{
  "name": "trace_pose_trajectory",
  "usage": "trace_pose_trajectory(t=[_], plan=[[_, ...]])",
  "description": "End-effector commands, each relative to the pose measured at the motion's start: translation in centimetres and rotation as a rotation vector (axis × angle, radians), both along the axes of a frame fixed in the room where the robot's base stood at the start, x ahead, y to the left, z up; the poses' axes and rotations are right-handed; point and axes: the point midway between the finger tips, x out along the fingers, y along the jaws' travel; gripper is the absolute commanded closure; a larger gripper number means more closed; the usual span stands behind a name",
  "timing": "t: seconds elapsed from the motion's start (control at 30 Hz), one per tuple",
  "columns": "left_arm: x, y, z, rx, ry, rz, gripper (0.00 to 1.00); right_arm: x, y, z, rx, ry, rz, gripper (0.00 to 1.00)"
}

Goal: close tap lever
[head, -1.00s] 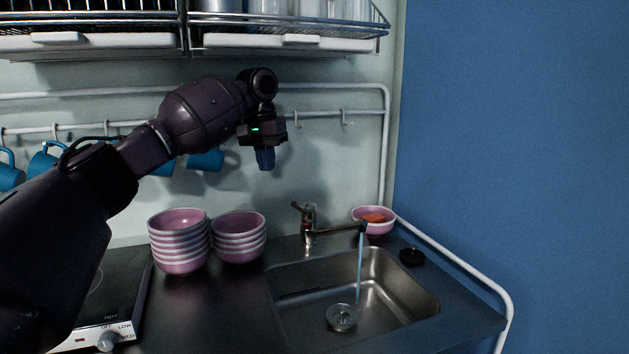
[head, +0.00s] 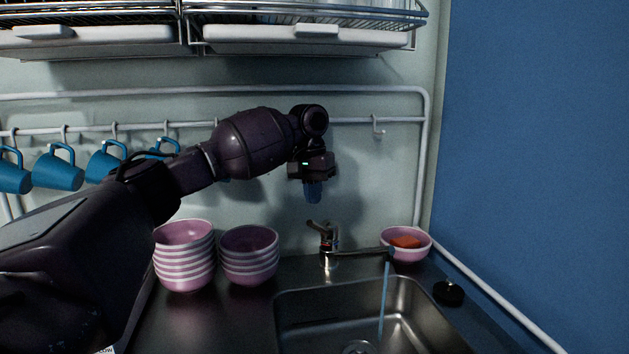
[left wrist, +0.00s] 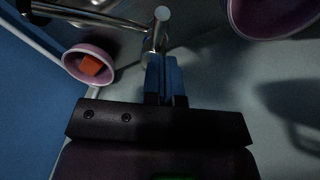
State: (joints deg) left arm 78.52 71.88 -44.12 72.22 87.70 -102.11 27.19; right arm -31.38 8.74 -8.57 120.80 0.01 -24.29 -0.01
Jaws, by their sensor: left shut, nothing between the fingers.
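The tap (head: 328,246) stands behind the sink, with its spout reaching right and a blue stream of water (head: 383,302) falling from the end. The tap's lever (head: 319,226) sits on top and tilts up toward the left. My left gripper (head: 313,194) hangs pointing down above the lever, a gap apart from it. Its blue fingers are shut and empty. In the left wrist view the shut fingers (left wrist: 164,78) are just below the lever's rounded tip (left wrist: 162,14) in the picture. My right gripper shows in neither view.
The sink (head: 290,300) lies in front of the tap. Two stacks of pink bowls, a left stack (head: 184,262) and a right stack (head: 249,262), stand left of it. A pink bowl (head: 417,253) with an orange sponge (head: 405,241) is right. Blue mugs (head: 57,171) hang behind my arm.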

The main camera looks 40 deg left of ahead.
Motion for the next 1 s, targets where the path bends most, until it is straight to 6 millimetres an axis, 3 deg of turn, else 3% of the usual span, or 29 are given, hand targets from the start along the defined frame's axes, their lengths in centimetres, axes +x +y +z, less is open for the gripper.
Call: trace_pose_trajectory(t=[0.1,0.37,0.77,1.0], plan=[[0.1,0.0,-1.8,0.002,0.002,0.001,1.0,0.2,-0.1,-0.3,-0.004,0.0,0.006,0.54],[0.1,-0.2,-3.2,0.0,-0.001,0.0,1.0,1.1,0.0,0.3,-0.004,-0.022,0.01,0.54],[0.1,-0.2,-3.0,0.0,-0.006,0.0,1.0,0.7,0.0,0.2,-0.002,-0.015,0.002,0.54],[0.1,-0.2,-1.1,0.001,-0.054,-0.001,1.0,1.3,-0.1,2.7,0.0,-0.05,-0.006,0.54]])
